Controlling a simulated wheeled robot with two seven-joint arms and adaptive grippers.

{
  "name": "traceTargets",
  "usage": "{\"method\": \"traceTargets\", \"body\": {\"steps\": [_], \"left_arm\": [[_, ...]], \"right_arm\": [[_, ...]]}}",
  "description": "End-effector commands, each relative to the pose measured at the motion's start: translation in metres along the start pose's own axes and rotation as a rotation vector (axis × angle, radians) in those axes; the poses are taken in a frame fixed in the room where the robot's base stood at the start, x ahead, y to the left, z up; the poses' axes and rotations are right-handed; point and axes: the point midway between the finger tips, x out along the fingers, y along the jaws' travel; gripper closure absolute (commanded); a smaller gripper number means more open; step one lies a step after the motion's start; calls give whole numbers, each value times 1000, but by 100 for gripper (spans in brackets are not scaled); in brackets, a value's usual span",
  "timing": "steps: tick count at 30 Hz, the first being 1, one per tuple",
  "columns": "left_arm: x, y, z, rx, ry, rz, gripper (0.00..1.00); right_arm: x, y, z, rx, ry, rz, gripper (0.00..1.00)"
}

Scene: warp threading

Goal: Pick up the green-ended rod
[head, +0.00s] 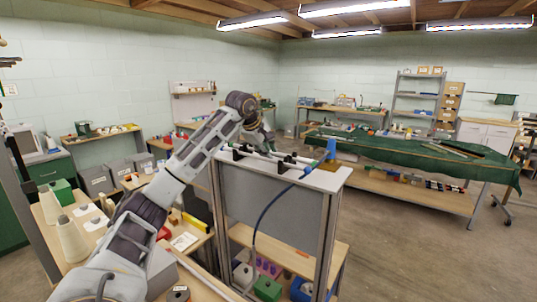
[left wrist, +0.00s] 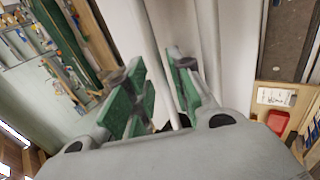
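My left gripper (head: 266,146) reaches over the left part of a white-topped stand (head: 322,179). Pale rods (head: 291,160) lie along this top on small black holders. No green end can be made out on them, so I cannot tell which is the green-ended rod. In the left wrist view, my left gripper (left wrist: 160,88) has its green-padded fingers apart. A thin pale rod (left wrist: 155,50) runs between or behind them; it does not appear gripped. My right gripper is not in view.
A table with a green cover (head: 400,150) stands behind to the right. A bench with white cones (head: 72,240) is at the left. Open floor lies at the right front.

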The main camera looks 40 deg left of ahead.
Motion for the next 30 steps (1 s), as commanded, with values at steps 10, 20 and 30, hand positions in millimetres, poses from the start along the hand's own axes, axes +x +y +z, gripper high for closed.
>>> {"method": "traceTargets", "body": {"steps": [10, 20, 30], "left_arm": [[1, 0, 0, 0, 0, 0, 77], [1, 0, 0, 0, 0, 0, 100], [1, 0, 0, 0, 0, 1, 100]], "right_arm": [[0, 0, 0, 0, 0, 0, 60], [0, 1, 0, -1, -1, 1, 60], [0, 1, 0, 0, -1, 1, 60]]}}
